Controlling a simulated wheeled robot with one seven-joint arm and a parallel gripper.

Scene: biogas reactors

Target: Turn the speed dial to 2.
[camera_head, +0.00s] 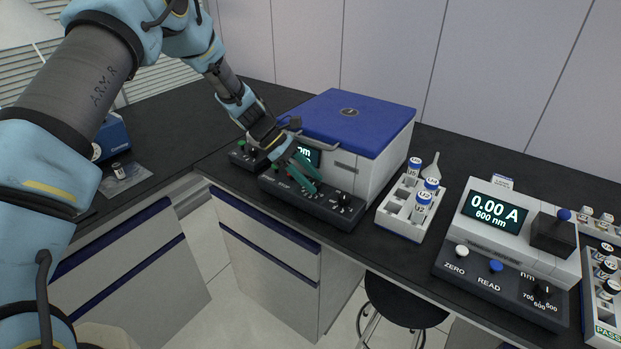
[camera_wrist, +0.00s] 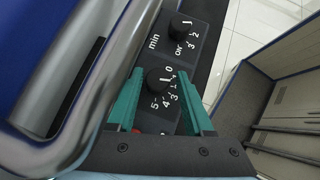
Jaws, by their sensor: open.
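The dial with a 0 to 5 scale (camera_wrist: 158,80) is a black knob on the dark control panel (camera_head: 330,212) of the blue-lidded machine. No word "speed" is readable beside it. Its white pointer line seems to lie near the 0 end; the exact mark is hard to read. My gripper (camera_wrist: 166,88) is open, its teal fingers on either side of this knob; contact cannot be told. In the head view my gripper (camera_head: 308,184) is over the panel and hides this dial. A second black knob marked "min" (camera_wrist: 181,27) sits beyond it, also visible in the head view (camera_head: 344,199).
The machine's blue lid (camera_head: 345,118) is shut; its metal handle (camera_wrist: 90,90) runs close beside my gripper in the wrist view. A white vial rack (camera_head: 397,213) stands right of the machine. Further right is a photometer (camera_head: 520,240) reading 0.00 A. A stool (camera_head: 405,300) stands below the bench.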

